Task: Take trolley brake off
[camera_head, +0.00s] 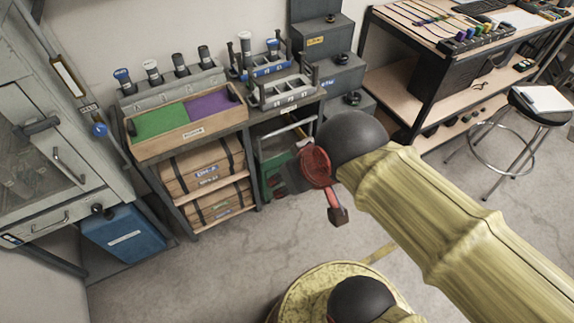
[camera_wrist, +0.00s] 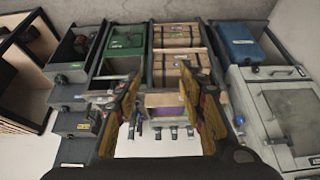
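A green item (camera_head: 269,162) with a pale metal frame or handle (camera_head: 291,133) stands in the open bay under the workbench in the head view. It may be the trolley, but I cannot tell. My gripper hides part of it, and no brake can be made out. A green box also shows in the wrist view (camera_wrist: 127,37). My gripper (camera_head: 318,192) hangs in front of the bay in the head view. In the wrist view my gripper (camera_wrist: 161,84) has its two fingers wide apart with nothing held between them.
A bench holds a wooden tray (camera_head: 187,134) with green and purple sections, and a tool rack (camera_head: 287,92). Wooden crates (camera_head: 207,165) sit below. A blue bin (camera_head: 124,237) and grey cabinet (camera_head: 75,180) are left. A stool (camera_head: 531,110) stands right. Floor between is clear.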

